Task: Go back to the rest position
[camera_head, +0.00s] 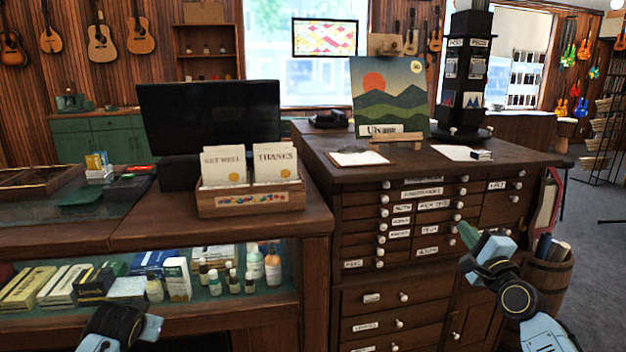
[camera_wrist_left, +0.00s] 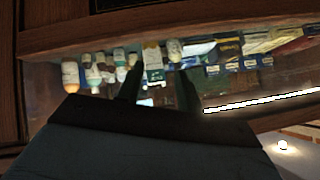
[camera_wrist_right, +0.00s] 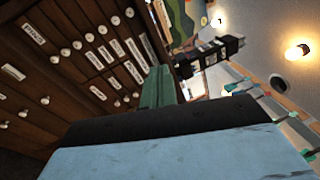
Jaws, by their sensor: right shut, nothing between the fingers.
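My right gripper (camera_head: 470,237) is raised in front of the right side of the dark wooden drawer cabinet (camera_head: 420,288). Its green fingers are together and empty, and they also show in the right wrist view (camera_wrist_right: 158,86). My left arm comes in at the bottom left of the head view, low in front of the glass counter, with its fingers out of sight there. In the left wrist view my left gripper (camera_wrist_left: 160,92) has two dark fingers standing apart with nothing held between them. The counter's glass front lies beyond them.
The glass display counter (camera_head: 90,236) holds boxes and small bottles (camera_head: 273,266). On top stand a card box (camera_head: 250,201) and a black monitor (camera_head: 210,118). A landscape picture (camera_head: 389,95) stands on the cabinet. A wooden barrel (camera_head: 553,272) is close behind my right arm.

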